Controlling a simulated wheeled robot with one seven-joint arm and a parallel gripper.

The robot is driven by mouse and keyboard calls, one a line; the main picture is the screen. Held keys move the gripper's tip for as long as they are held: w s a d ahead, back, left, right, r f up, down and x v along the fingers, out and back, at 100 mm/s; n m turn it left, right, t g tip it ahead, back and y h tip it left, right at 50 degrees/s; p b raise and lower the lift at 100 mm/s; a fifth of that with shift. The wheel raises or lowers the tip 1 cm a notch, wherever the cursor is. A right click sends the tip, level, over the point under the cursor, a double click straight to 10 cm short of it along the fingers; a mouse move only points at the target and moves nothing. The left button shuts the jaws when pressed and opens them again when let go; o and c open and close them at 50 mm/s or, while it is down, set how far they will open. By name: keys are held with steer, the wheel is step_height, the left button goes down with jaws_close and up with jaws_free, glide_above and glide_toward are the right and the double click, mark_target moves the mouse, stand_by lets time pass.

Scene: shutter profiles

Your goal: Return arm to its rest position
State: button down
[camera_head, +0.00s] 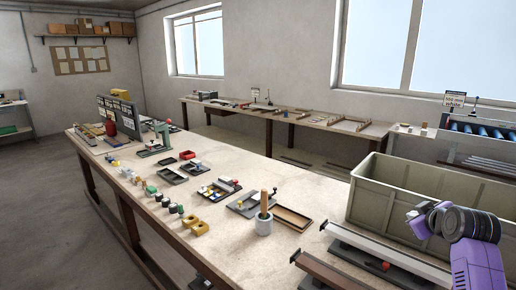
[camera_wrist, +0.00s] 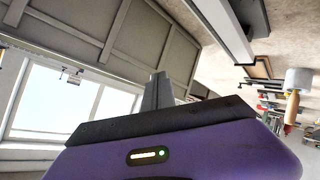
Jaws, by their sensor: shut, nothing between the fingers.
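My gripper (camera_wrist: 157,88) shows in the wrist view as shut grey fingers rising from the dark bar of my purple wrist, with nothing held. In the head view my purple and dark arm shows at the lower right, in front of the grey crate (camera_head: 372,196); the fingers cannot be made out there. In the wrist view the crate's ribbed wall (camera_wrist: 125,30) lies behind the fingers. I cannot tell the gap between them.
Profiles on dark supports (camera_head: 385,262) lie on the long workbench (camera_head: 290,180) in front of the crate. A second bench (camera_head: 290,117) runs along the back wall.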

steer(key=s+a+f+m+t, duration=0.2)
steer(key=s+a+f, duration=0.15)
steer(key=s, duration=0.35)
steer(key=s+a+f+m+t+h, duration=0.1)
steer(key=s+a+f+t, duration=0.1)
steer(key=s+a, duration=0.45)
steer(key=s+a+f+m+t, duration=0.2)
steer(key=s+a+f, duration=0.1)
steer(key=s, duration=0.5)
steer(key=s+a+g+y, duration=0.1)
steer(key=s+a, duration=0.3)
steer(key=s, duration=0.8)
steer(key=s+a+y, duration=0.1)
steer(key=s+a, duration=0.3)
steer(key=s, duration=0.8)
steer(key=s+a+g+y, duration=0.1)
steer(key=s+a, duration=0.3)
steer(key=s, duration=0.9)
steer(key=shift+f+n+g+y, duration=0.25)
steer(key=shift+n+g+y, duration=0.05)
steer(key=shift+n, duration=0.1)
